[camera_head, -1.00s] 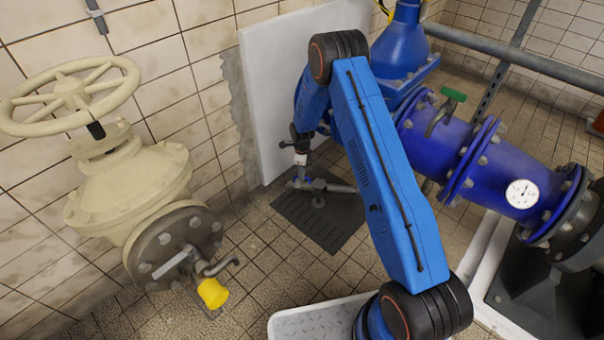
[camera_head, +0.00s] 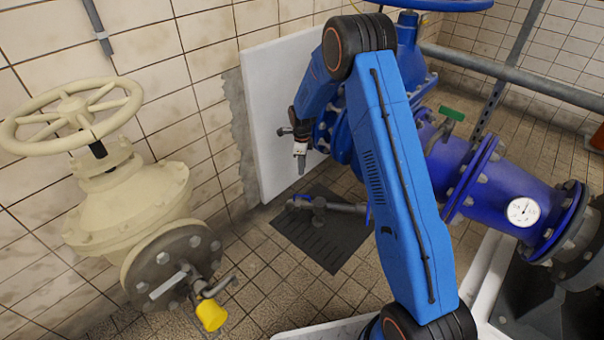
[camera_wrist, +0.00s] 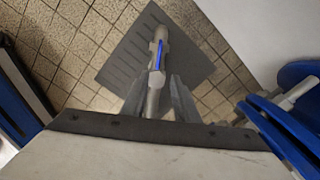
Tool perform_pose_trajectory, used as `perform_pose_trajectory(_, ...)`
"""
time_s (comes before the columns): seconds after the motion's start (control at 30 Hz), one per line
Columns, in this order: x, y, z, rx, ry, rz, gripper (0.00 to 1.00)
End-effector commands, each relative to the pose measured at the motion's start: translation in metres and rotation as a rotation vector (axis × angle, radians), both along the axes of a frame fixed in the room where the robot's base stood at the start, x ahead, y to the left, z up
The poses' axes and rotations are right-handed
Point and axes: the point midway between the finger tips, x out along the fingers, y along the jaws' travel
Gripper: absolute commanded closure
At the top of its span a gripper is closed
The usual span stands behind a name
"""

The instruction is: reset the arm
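My gripper (camera_head: 300,165) hangs from my blue arm, pointing down in front of the white wall panel. In the wrist view my gripper (camera_wrist: 158,86) shows two grey fingers apart with nothing held between them. Below it is a small grey pipe with a valve (camera_head: 322,206), standing over a dark floor grate (camera_head: 338,238). In the wrist view the valve's blue lever (camera_wrist: 159,54) lies roughly along the pipe, seen beyond and between the fingertips. The head view shows a gap between gripper and valve.
A cream handwheel valve (camera_head: 125,205) with a yellow-ended tap (camera_head: 211,315) stands at left. Large blue piping (camera_head: 490,190) with a gauge (camera_head: 523,212) runs at right. The white panel (camera_head: 262,110) is close behind the gripper. Tiled floor around the grate is clear.

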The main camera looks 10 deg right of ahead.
Motion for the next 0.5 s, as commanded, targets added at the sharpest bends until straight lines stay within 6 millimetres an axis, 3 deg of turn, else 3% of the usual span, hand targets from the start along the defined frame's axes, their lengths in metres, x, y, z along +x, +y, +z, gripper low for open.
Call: perform_pose_trajectory(0.5,-0.0003,0.0,0.0091,0.0,0.0,0.0,0.72)
